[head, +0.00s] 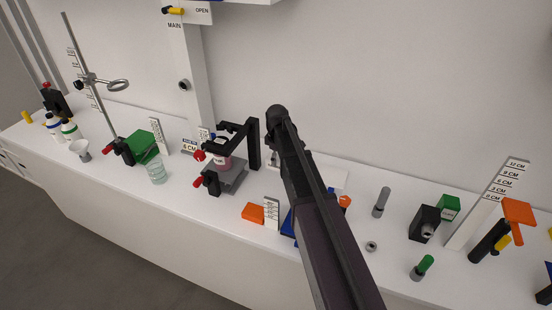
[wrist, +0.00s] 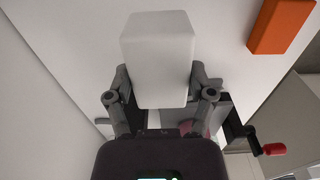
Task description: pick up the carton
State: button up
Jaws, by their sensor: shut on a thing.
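The carton (wrist: 158,45) is a plain white block in the middle of the wrist view. My gripper (wrist: 160,82) is shut on it, with one grey finger against each side. Its near end sits between the fingers and its far end extends beyond them. In the head view my dark arm reaches up over the bench, and I cannot make out the gripper or the carton there. I cannot tell whether the carton touches the bench.
A black-framed stand (head: 254,145) with a pink jar (head: 222,163) and red knobs stands left of my arm. An orange block (head: 253,213) lies in front; the wrist view shows it too (wrist: 280,24). A grey cylinder (head: 381,202) and black box (head: 424,222) stand right.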

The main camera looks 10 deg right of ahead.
jog(key=shift+r+p, duration=0.3)
jog(key=shift+r, duration=0.25)
jog(key=shift+s, duration=0.1)
dwell(0.3)
jog(key=s+d+n, duration=0.2)
jog(key=s+n, duration=0.1)
jog(key=s, duration=0.8)
jog(key=shift+f, duration=0.2)
